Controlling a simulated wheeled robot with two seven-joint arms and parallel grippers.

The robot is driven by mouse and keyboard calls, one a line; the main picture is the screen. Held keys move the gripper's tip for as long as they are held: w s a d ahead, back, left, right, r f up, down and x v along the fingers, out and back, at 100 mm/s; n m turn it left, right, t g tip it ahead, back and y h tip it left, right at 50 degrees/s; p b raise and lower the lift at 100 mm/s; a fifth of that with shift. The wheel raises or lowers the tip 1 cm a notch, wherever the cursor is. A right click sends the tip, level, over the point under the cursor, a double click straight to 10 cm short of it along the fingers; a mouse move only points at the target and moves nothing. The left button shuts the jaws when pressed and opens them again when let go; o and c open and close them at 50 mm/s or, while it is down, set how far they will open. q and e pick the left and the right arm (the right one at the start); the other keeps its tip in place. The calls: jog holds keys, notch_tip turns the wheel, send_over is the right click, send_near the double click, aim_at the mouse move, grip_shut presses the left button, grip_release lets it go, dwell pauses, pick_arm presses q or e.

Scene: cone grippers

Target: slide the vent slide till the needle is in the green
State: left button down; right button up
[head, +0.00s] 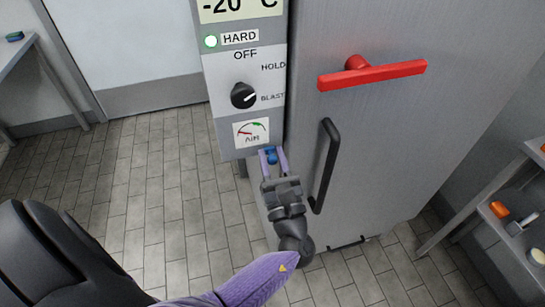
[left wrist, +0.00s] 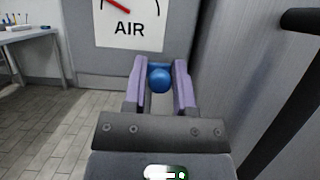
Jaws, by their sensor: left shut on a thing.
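The blue knob of the vent slide (head: 271,156) sits at the lower edge of the control panel, below the AIR gauge (head: 251,132). My left gripper (head: 272,154) is shut on this knob, with one purple finger on each side. The left wrist view also shows the blue knob (left wrist: 160,79) between the fingers. In the head view the gauge's red needle points to the left, away from the green arc at the upper right. In the left wrist view only the lower part of the gauge (left wrist: 130,24) shows. My right gripper is not in view.
A dark dial (head: 243,96) points toward BLAST above the gauge. To the right are a black door handle (head: 325,166) and a red lever (head: 372,75) on the grey cabinet. A shelf with an orange item (head: 499,209) stands at the right. Tiled floor lies left.

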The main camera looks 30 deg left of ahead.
aim_at(247, 148)
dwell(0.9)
pick_arm(q)
jog(key=shift+s+a+r+p, duration=0.15)
jog(key=shift+s+a+p, duration=0.65)
jog(key=shift+s+a, duration=0.55)
jog(key=shift+s, duration=0.25)
jog(key=c, duration=0.5)
grip_release()
